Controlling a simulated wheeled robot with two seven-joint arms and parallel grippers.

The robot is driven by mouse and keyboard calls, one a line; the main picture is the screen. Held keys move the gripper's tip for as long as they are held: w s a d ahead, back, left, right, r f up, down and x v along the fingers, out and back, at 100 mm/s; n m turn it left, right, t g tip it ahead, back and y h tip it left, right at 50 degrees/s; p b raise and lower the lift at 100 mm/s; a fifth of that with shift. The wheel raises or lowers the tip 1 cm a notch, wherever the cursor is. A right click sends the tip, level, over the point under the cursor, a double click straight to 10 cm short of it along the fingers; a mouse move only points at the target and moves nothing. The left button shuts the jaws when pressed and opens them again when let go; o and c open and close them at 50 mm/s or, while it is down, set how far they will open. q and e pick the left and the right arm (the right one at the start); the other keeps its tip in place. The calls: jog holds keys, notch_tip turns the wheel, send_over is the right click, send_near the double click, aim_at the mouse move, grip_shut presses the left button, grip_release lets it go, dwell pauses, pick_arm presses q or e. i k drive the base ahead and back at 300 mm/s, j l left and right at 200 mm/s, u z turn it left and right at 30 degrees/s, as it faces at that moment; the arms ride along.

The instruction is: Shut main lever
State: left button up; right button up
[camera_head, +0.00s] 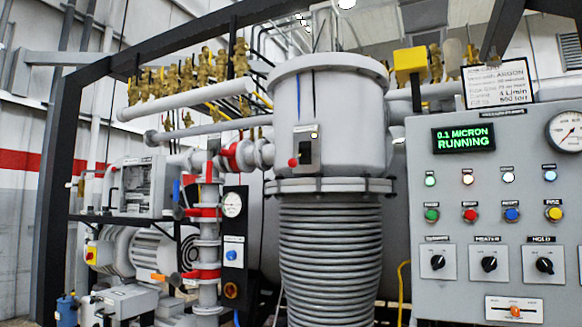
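Neither of my grippers shows in this view. A small grey switch box (306,148) is fixed on the front of the large grey cylinder. It has a dark slot and a lever with a red knob (293,162) sticking out to its left. On the lower edge of the control panel (472,197) is a white plate with an orange handle (515,311). No readable label shows which of these is the main lever. The panel's green display (463,138) reads "0.1 MICRON RUNNING".
The grey cylinder (330,105) stands on ribbed bellows (330,260) in the middle. A pressure gauge (568,131), coloured buttons and three black rotary knobs sit on the panel. Pumps (150,250), pipes and a black frame (55,190) fill the left.

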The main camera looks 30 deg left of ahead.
aim_at(292, 162)
jog(key=i+j+z, duration=0.1)
jog(key=j, duration=0.2)
jog(key=i+j, duration=0.15)
jog(key=j, duration=0.15)
jog(key=i+j+z, duration=0.15)
jog(key=j, duration=0.15)
jog(key=i+j+z, duration=0.1)
jog(key=j, duration=0.25)
